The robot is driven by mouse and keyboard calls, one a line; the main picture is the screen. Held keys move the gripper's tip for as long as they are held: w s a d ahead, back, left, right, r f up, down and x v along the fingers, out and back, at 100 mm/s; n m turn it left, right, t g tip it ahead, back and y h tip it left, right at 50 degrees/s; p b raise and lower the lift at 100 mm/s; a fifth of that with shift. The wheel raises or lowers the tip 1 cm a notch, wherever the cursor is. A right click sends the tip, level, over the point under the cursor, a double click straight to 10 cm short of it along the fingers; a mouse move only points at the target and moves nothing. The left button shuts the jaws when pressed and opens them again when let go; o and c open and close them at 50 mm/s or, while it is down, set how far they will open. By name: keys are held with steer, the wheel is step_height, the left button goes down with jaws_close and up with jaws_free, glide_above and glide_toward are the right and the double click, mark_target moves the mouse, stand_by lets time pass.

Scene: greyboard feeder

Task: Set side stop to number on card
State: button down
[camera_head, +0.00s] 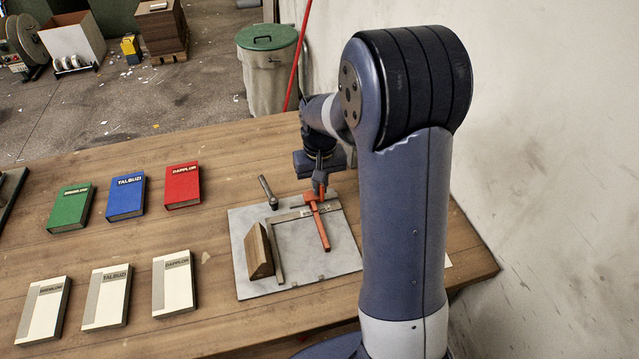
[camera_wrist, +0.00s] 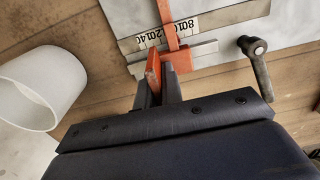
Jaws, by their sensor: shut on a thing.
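The orange side stop (camera_head: 317,222) sits on the grey metal plate (camera_head: 243,218), its long arm stretching toward the front. It crosses a metal rail with a printed scale (camera_wrist: 153,41), whose numbers show upside down in the wrist view, partly hidden by the stop. My gripper (camera_head: 320,183) is at the stop's back end. In the wrist view my gripper (camera_wrist: 157,88) is shut on the stop's upright orange tab (camera_wrist: 153,70). A small pale patch (camera_head: 448,261) beside my arm may be a card; no number on it is readable.
A white cup-like thing (camera_wrist: 40,88) is left of my gripper.

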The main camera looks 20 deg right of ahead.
steer(key=shift+d, duration=1.1)
steer(key=shift+a, duration=0.1)
steer(key=c, duration=1.6)
jaws_free()
steer(key=shift+o, duration=0.2)
step_height(320, 180, up, 11)
steer(key=shift+f, duration=0.15)
step_height(320, 180, down, 11)
steer(key=shift+a, duration=0.55)
